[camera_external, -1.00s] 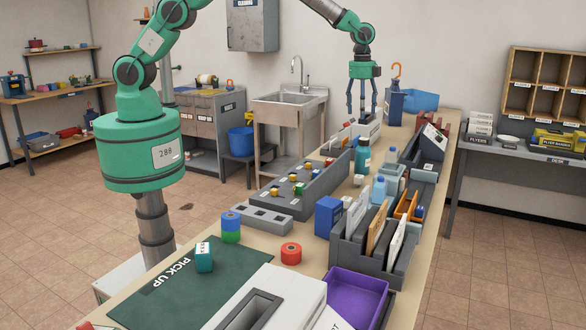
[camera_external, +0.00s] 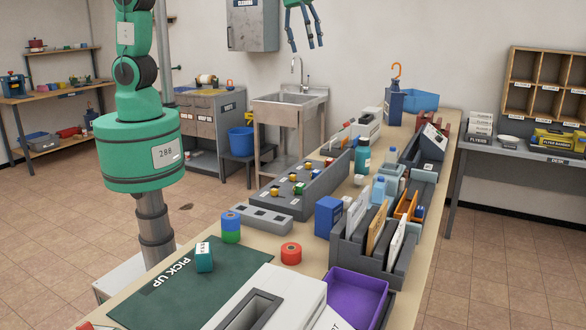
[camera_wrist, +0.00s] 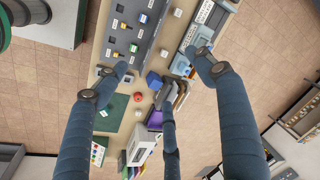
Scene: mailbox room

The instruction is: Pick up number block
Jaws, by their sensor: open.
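A teal block (camera_external: 204,257) with a white label and dark marks stands upright on the dark green mat (camera_external: 225,275) printed PICK UP, near the front of the bench. I take it for the number block; the marks are too small to read. My gripper (camera_external: 306,44) is high in the air near the top edge of the external view, far from the block, with its fingers spread and empty. In the wrist view the fingers (camera_wrist: 160,68) hang apart above the bench, and the green mat (camera_wrist: 117,108) shows between them. The block is hard to make out there.
Near the mat stand stacked blue and green rolls (camera_external: 231,228), a red roll (camera_external: 291,253) and a grey slotted block (camera_external: 257,218). A sorter (camera_external: 375,255) with upright envelopes, a blue box (camera_external: 328,216) and a purple tray (camera_external: 357,290) stand to the right. The mat is mostly bare.

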